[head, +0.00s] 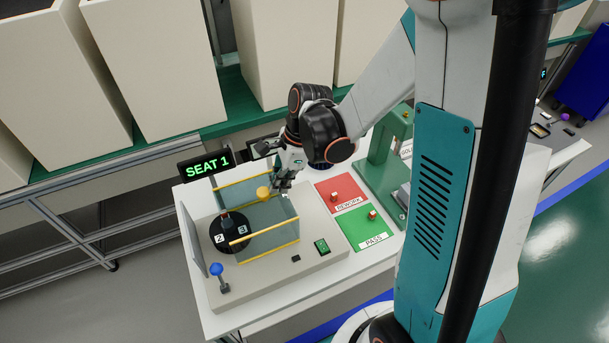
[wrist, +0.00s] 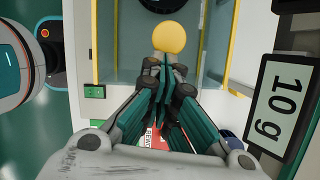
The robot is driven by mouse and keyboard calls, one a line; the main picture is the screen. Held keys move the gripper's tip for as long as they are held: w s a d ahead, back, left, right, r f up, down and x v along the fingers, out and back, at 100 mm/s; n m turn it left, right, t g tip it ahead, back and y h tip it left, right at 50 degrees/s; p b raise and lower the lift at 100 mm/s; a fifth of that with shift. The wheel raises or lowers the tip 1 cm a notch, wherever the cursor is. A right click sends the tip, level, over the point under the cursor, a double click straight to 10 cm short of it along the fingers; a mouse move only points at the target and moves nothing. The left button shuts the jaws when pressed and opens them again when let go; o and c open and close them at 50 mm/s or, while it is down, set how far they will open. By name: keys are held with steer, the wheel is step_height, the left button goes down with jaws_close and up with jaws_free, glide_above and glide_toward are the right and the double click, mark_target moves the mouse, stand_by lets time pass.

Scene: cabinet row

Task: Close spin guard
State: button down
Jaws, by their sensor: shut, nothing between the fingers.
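The spin guard (head: 270,236) is a clear box-like cover with yellow edges on a beige base. A round yellow knob (head: 263,193) is on it. The black turntable (head: 219,227), with labels 2 and 3, sits toward the guard's left end, and its left part looks uncovered. My gripper (head: 286,183) is at the guard's right end, just right of the knob. In the wrist view the knob (wrist: 169,37) shows just beyond my shut, empty fingertips (wrist: 164,62). I cannot tell whether they touch it. The guard's yellow rails (wrist: 223,45) run on both sides.
A blue-knobbed lever (head: 216,269) stands at the base's front left. A red REWORK pad (head: 345,184) and green PASS pad (head: 355,235), each with a small block, lie to the right. A SEAT 1 sign (head: 207,163) stands behind. A 10 g label (wrist: 283,105) is close at right.

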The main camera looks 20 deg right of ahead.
mark_target(264, 195)
steer(key=a, duration=0.8)
steer(key=shift+a, duration=0.1)
steer(key=d, duration=0.3)
steer(key=d+r, duration=0.1)
steer(key=shift+s+d, duration=0.2)
steer(key=shift+s, duration=0.15)
steer(key=p+v, duration=0.2)
steer(key=v, duration=0.7)
steer(key=shift+r+p, duration=0.3)
steer(key=shift+p, duration=0.05)
steer(key=s+d+r+n+t+h+b, duration=0.1)
steer(key=s+d+r+n+t+b, duration=0.1)
steer(key=s+n, duration=0.4)
steer(key=s+d+r+n+t+h+b, duration=0.2)
steer(key=s+n, duration=0.4)
steer(key=n, duration=0.7)
steer(key=d+r+t, duration=0.1)
steer(key=r+t, duration=0.1)
steer(key=shift+s+n+t+h+b, duration=0.2)
steer(key=shift+n+t+h+b, duration=0.1)
steer(key=shift+n, duration=0.1)
